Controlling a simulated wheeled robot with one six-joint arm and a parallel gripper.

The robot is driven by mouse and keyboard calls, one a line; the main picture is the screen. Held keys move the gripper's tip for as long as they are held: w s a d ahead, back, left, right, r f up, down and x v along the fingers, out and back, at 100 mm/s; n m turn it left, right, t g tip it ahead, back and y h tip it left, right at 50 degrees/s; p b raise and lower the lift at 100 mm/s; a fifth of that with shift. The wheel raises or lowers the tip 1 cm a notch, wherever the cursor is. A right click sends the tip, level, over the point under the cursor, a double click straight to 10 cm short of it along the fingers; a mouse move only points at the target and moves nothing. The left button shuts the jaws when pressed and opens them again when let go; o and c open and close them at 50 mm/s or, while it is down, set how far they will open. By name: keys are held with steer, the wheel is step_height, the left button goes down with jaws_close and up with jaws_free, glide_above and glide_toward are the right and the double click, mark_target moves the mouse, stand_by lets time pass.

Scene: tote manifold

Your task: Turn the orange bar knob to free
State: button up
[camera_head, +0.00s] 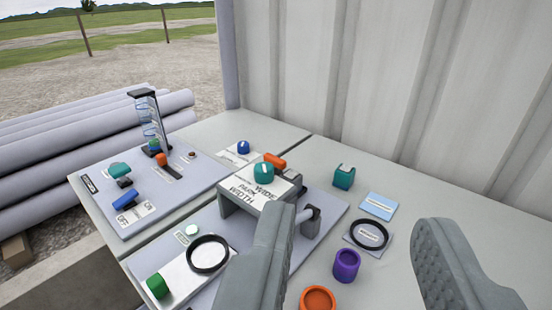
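An orange bar knob (275,161) lies at the back of a raised grey block, just behind a teal round knob (263,174). Its lower part is partly hidden by the teal knob, and I cannot read a "free" label beside it. A smaller orange piece (161,159) stands on the left panel near a slot. My gripper (357,222) is open, with its two grey fingers wide apart and nothing between the tips. The orange bar knob is beyond the fingers and to the left of the gap between them.
The raised block (254,194) carries "WIDE", "PARK" and "WIDTH" labels. A purple cup (346,265), an orange cup (318,299), a black ring (369,234) and a teal block (344,177) stand on the grey table. A clear column (150,122) rises at left. A corrugated wall (400,80) closes the back.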

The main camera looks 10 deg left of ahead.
steer(key=w+r+n+g, duration=0.1)
steer(key=w+n+g, duration=0.15)
steer(key=w, duration=0.65)
steer(key=n+g+y, duration=0.4)
steer(key=n+g, duration=0.5)
steer(key=g, duration=0.3)
glide_above(275, 158)
steer(key=s+d, duration=0.4)
steer(key=d, duration=0.2)
step_height(275, 158, down, 7)
steer(key=x, duration=1.7)
steer(key=shift+d+f, duration=0.15)
steer(key=shift+f, duration=0.1)
steer(key=shift+c, duration=0.2)
jaws_close()
